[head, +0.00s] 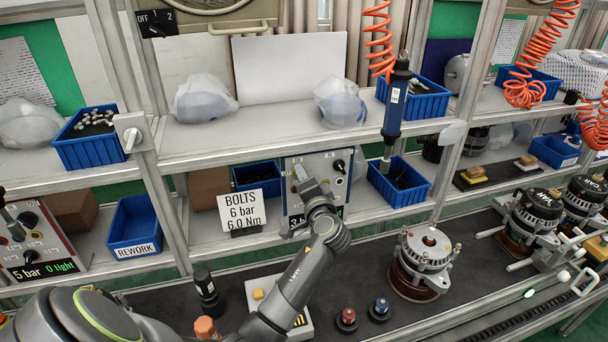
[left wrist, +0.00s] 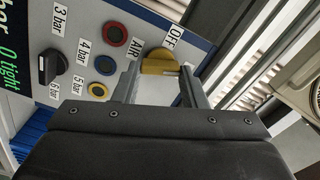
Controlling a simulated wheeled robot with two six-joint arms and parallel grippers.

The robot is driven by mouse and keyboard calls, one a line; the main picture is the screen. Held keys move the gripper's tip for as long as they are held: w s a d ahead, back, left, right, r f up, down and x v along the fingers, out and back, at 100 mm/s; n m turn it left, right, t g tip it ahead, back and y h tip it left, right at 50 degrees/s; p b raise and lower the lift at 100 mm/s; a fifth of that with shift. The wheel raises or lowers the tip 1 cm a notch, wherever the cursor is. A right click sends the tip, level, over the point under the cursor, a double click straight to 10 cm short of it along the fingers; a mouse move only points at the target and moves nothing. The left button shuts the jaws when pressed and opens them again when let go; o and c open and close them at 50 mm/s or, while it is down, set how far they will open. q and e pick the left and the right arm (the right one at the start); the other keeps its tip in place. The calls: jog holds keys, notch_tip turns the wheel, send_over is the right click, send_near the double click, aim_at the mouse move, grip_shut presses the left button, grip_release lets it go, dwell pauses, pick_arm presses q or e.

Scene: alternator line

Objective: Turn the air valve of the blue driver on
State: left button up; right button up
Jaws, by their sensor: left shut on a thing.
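The control panel (head: 323,162) stands on the lower shelf behind the bench, left of the hanging blue driver (head: 394,108). My left gripper (head: 306,180) reaches its upper left part. In the left wrist view the yellow air valve handle (left wrist: 160,62) sits between the fingertips of my left gripper (left wrist: 158,78), which is shut on it. The labels AIR and OFF show beside the handle. How far it is turned I cannot tell. In the head view my gripper hides the valve. My right gripper is not in view.
The panel carries a black pressure knob (left wrist: 48,66) and red and blue round buttons. A BOLTS sign (head: 241,207) stands left of my gripper. A blue bin (head: 400,182) is right of the panel. An alternator (head: 422,262) stands on the bench to the right.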

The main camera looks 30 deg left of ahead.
pick_arm(q)
jog(key=m+p, duration=0.2)
jog(key=m, duration=0.2)
jog(key=shift+m, duration=0.3)
dwell(0.5)
jog(key=o, duration=1)
jog(key=shift+f, duration=0.1)
